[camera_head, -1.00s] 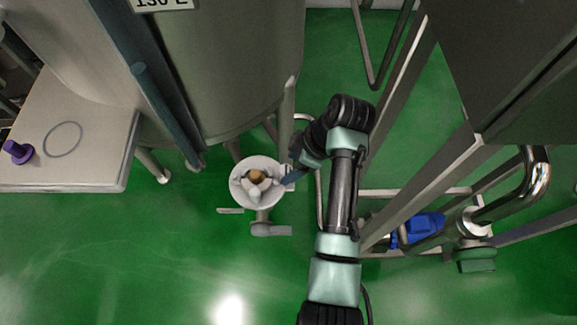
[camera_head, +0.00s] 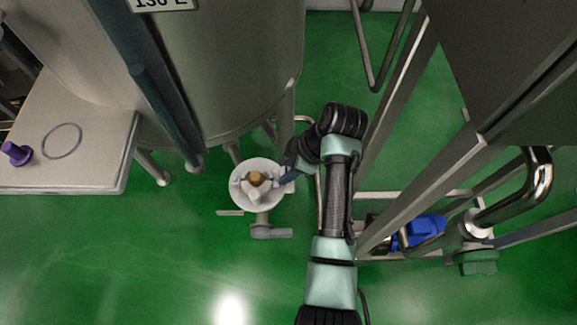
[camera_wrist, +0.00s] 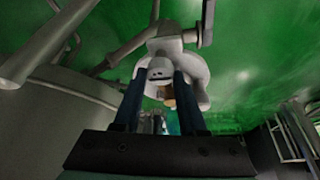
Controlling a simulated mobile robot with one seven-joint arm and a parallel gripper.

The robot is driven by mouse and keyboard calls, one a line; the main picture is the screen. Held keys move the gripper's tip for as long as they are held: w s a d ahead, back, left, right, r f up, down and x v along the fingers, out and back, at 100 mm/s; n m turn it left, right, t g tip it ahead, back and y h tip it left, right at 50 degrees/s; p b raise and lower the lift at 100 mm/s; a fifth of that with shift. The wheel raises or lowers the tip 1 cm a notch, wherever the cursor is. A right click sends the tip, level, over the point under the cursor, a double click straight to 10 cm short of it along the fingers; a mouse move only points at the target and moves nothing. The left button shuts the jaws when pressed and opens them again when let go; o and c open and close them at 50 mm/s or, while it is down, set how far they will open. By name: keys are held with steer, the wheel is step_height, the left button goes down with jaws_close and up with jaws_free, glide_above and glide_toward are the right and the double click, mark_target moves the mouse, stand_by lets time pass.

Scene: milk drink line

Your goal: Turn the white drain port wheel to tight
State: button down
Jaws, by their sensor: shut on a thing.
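The white drain port wheel (camera_head: 240,196) is a round ring with spokes and a brown-tan hub (camera_head: 257,178), below the big steel tank. My gripper (camera_head: 288,176) reaches it from the right and is at the wheel's right rim. In the wrist view the two dark blue fingers of my gripper (camera_wrist: 160,82) close on a pale part of the white wheel (camera_wrist: 203,76). The exact contact is partly hidden by the fingers. A grey valve with a lever (camera_head: 265,232) sits just in front of the wheel.
The steel tank (camera_head: 225,70) stands behind the wheel on legs. A pale table (camera_head: 95,165) with a purple part (camera_head: 17,153) and a thin ring is at the left. Metal frame beams and a blue pump (camera_head: 420,231) are at the right. Green floor in front is clear.

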steer(key=shift+s+r+m+p, duration=0.1)
steer(key=shift+m+p, duration=0.3)
steer(key=shift+p, duration=0.15)
steer(key=m+p, duration=0.1)
steer(key=m+t+p, duration=0.1)
steer(key=p, duration=0.1)
steer(key=shift+s+a+r+m, duration=0.1)
steer(key=shift+r+m, duration=0.05)
steer(key=shift+m, duration=0.15)
steer(key=m+h+p, duration=0.1)
steer(key=m+p, duration=0.1)
steer(key=m+t+h+p, duration=0.1)
steer(key=m+p, duration=0.2)
steer(key=shift+a+t, duration=0.1)
steer(key=shift+t, duration=0.2)
steer(key=m+p, duration=0.1)
steer(key=m, duration=0.1)
steer(key=m+h+p, duration=0.1)
steer(key=m+p, duration=0.1)
steer(key=m, duration=0.1)
steer(key=shift+a+t+h, duration=0.1)
steer(key=shift+t+h, duration=0.2)
steer(key=shift+a+f+m+h+p, duration=0.15)
steer(key=shift+m+h, duration=0.3)
steer(key=shift+m, duration=0.65)
steer(key=shift+d+f+m+h+p, duration=0.1)
steer(key=shift+m+h+p, duration=0.25)
steer(key=shift+m, duration=0.75)
steer(key=shift+c, duration=2.3)
jaws_free()
